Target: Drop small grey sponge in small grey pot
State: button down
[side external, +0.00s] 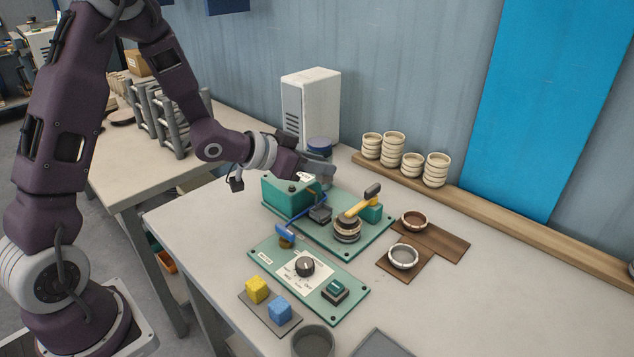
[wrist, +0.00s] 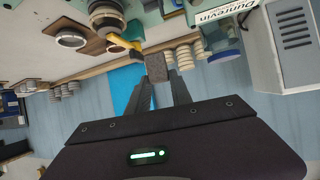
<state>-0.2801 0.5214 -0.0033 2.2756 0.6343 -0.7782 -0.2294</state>
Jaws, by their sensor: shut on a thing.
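My gripper (wrist: 165,88) is shut on a small grey block, the sponge (wrist: 159,67), held between the fingertips in the wrist view. In the side external view my gripper (side external: 322,172) is above the back of the bench, by the blue-lidded jar; the sponge is not clear there. A grey round pot (side external: 313,341) stands at the bottom edge of the side external view, far in front of my gripper. A smaller pale grey round dish (side external: 403,257) sits on a wooden board to the right; it also shows in the wrist view (wrist: 73,38).
A green machine (side external: 288,197) with a lever and a control panel (side external: 318,270) fill mid-bench. Yellow (side external: 257,289) and blue (side external: 280,310) cubes sit left of the panel. A brown dish (side external: 414,220), stacked bowls (side external: 437,170) and white box (side external: 311,105) stand further back. The right bench is clear.

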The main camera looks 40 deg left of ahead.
jog(key=s+d+f+m+g+h, duration=0.1)
jog(key=s+d+m+g+h, duration=0.25)
jog(key=d, duration=0.35)
jog(key=s+d+m+g+h, duration=0.2)
jog(key=s+d+m+h, duration=0.25)
jog(key=d, duration=0.35)
jog(key=s+d+f+m+g+h, duration=0.1)
jog(key=s+d+f+m+g, duration=0.1)
jog(key=s+m+g, duration=0.4)
jog(key=s+d+f+m+g+h, duration=0.1)
jog(key=s+d+m+g, duration=0.2)
jog(key=s, duration=0.5)
jog(key=shift+m, duration=0.4)
jog(key=shift+s+a+f, duration=0.1)
jog(key=shift+a+f, duration=0.1)
jog(key=shift+f, duration=0.55)
jog(key=shift+a+f, duration=0.15)
jog(key=shift+f, duration=0.65)
jog(key=shift+s+a+f, duration=0.1)
jog(key=shift+a+f, duration=0.1)
jog(key=shift+f, duration=0.55)
jog(key=c, duration=1.1)
grip_release()
jog(key=shift+o, duration=0.3)
jog(key=o, duration=0.6)
